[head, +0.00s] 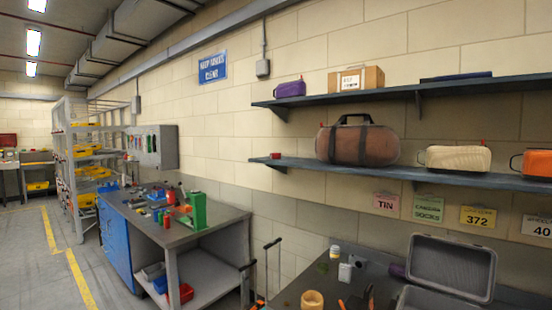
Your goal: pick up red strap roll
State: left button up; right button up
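A small red item (275,156), which looks like the red strap roll, sits at the left end of the lower wall shelf (300,163). It is small in the head view, so its exact shape is hard to tell. A brown holdall (357,144) stands to its right on the same shelf, with a gap between them. Neither of my grippers is in view.
The upper shelf (340,96) holds a purple case (289,89) and a cardboard box (356,79). A table with an open grey case (451,266) stands below. Thin upright handles (266,268) rise left of it. A cluttered workbench (172,236) stands further left; yellow-lined floor is clear.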

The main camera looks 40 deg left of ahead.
aim_at(274, 156)
jog(key=u, duration=1.3)
jog(key=i+j+z, duration=0.35)
jog(key=i+j, duration=0.15)
jog(key=i+j+z, duration=0.35)
jog(key=j, duration=0.35)
jog(key=i+j+z, duration=0.35)
jog(key=j, duration=0.4)
jog(key=i+j+z, duration=0.2)
jog(key=j, duration=0.25)
